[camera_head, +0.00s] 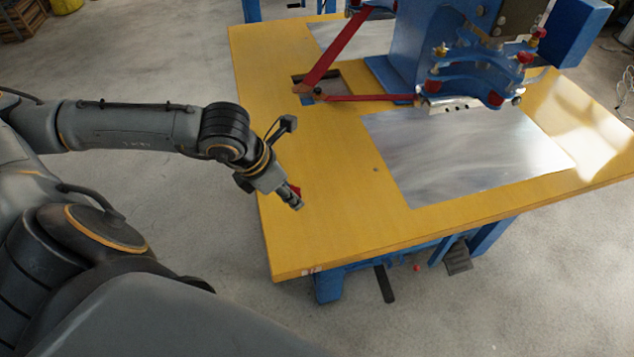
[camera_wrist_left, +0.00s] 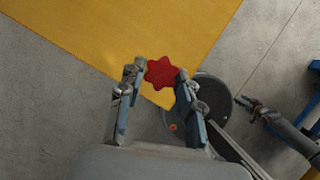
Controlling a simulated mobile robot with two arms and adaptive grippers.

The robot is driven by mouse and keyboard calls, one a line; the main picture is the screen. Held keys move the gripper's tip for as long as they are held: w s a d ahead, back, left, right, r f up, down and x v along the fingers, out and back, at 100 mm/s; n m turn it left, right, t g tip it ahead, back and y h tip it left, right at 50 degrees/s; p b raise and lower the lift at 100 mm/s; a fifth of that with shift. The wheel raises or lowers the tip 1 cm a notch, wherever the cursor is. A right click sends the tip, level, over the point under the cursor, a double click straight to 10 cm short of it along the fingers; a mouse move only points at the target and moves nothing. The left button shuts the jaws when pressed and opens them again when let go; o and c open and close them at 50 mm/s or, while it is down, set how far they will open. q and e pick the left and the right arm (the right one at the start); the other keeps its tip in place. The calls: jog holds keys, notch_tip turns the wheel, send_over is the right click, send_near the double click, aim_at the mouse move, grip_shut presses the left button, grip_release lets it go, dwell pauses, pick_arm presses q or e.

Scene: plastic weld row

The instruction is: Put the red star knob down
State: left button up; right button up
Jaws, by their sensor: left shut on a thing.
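The red star knob (camera_wrist_left: 161,72) shows in the left wrist view between the fingertips of my left gripper (camera_wrist_left: 160,77), which is shut on it. In the head view my left gripper (camera_head: 297,204) is over the left front part of the yellow table (camera_head: 330,215). Only a small red bit of the knob (camera_head: 295,190) shows there beside the fingers. I cannot tell the gap between knob and tabletop. My right gripper (camera_wrist_left: 246,103) appears small at the right of the left wrist view, away from the table; its finger state is unclear.
A blue welding machine (camera_head: 415,45) with red arms stands at the back of the table. A shiny metal sheet (camera_head: 460,160) lies in front of it. A square opening (camera_head: 325,83) is left of the machine. The yellow surface around my left gripper is clear.

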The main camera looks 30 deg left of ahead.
pick_arm(q)
jog(key=shift+n, duration=0.3)
jog(key=shift+w+a+f, duration=0.1)
jog(key=shift+w+a, duration=0.05)
jog(key=shift+w, duration=0.1)
jog(key=w+a+f+p, duration=0.1)
jog(key=w+a+f, duration=0.15)
jog(key=w, duration=0.55)
jog(key=b, duration=0.3)
send_near(319, 187)
jog(key=shift+w+d+f, duration=0.6)
jog(key=shift+w+f, duration=0.05)
jog(key=shift+f, duration=0.15)
jog(key=shift+w+f, duration=0.1)
jog(key=shift+f, duration=0.05)
jog(key=f, duration=0.1)
jog(key=f+b, duration=0.2)
jog(key=shift+w+a+f, duration=0.1)
jog(key=shift+w+f, duration=0.2)
jog(key=shift+f, duration=0.1)
jog(key=shift+r, duration=0.1)
